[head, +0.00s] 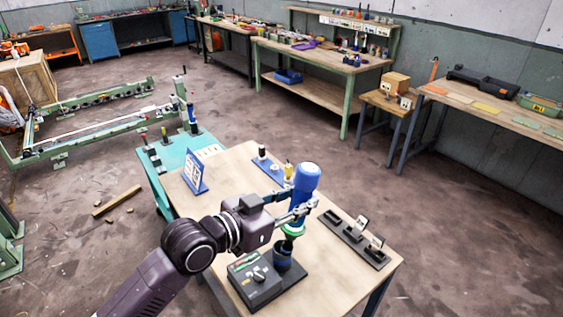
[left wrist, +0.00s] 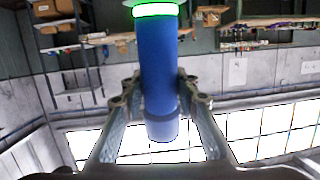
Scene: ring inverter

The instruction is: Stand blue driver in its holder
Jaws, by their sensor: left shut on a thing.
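The blue driver (head: 306,179) stands roughly upright, slightly tilted, over the near part of the wooden table. Its blue body also shows in the left wrist view (left wrist: 158,72), with a glowing green and white ring at the picture's top. My left gripper (head: 300,210) is shut on the driver's body, one finger on each side (left wrist: 158,95). A dark round cup-like holder (head: 283,260) stands directly below the driver, on a black base. The driver's lower end is close to the cup's mouth; I cannot tell whether it is inside. My right gripper is not in view.
A black control box (head: 252,283) sits beside the cup. A dark rack with upright pieces (head: 352,238) lies at the table's right. A blue panel (head: 195,173) and a blue stand (head: 268,168) are at the back. The table (head: 330,275) is bare at front right.

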